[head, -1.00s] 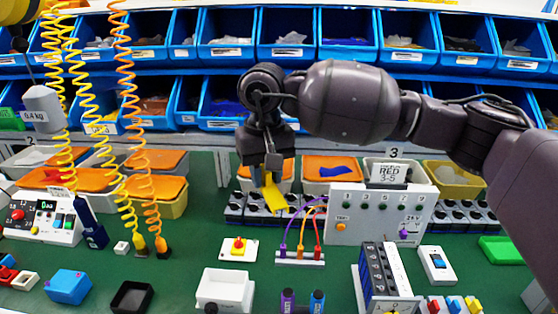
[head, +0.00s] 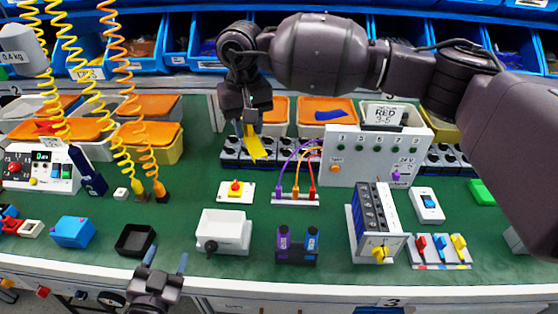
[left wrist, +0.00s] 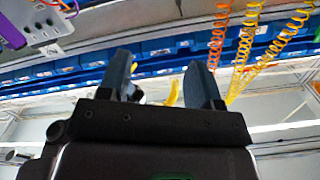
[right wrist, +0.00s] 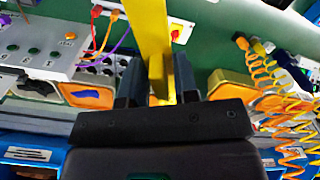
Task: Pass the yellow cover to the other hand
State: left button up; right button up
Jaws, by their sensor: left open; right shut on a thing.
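The yellow cover (head: 255,145) is a flat yellow strip that hangs tilted below my right gripper (head: 246,128), above the back of the green bench. In the right wrist view the cover (right wrist: 154,45) is clasped between the two fingers of my right gripper (right wrist: 158,85) and sticks out beyond them. My left gripper (head: 166,262) is open and empty at the bench's front edge, just in front of a black tray. In the left wrist view its fingers (left wrist: 165,82) stand apart with nothing between them.
A white box with a black knob (head: 223,232) and a yellow-based red button (head: 236,191) lie between the grippers. A black tray (head: 135,241) and blue box (head: 73,231) are at left. Coiled cords (head: 140,120) hang at left. A white panel with cables (head: 372,150) stands right.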

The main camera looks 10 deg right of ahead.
pick_arm(q)
jog(key=s+d+r+m+g+h, duration=0.1)
jog(key=d+r+m+g+h, duration=0.5)
jog(key=d+r+m+h, duration=1.5)
jog(key=s+d+r+m+g+y, duration=0.2)
jog(key=s+d+r+m+g, duration=0.3)
jog(key=m+g, duration=0.5)
jog(key=s+d+r+m+g+y, duration=0.1)
jog(key=s+d+r+m+g, duration=0.1)
jog(key=s+d+m+g, duration=0.6)
jog(key=s+a+m+g+y, duration=0.1)
jog(key=s+m+g+y, duration=0.3)
jog(key=m, duration=0.4)
jog(key=m+t+y, duration=1.6)
jog(key=t+y, duration=0.4)
jog(key=t, duration=0.4)
send_near(255, 143)
jog(key=shift+x, duration=3.8)
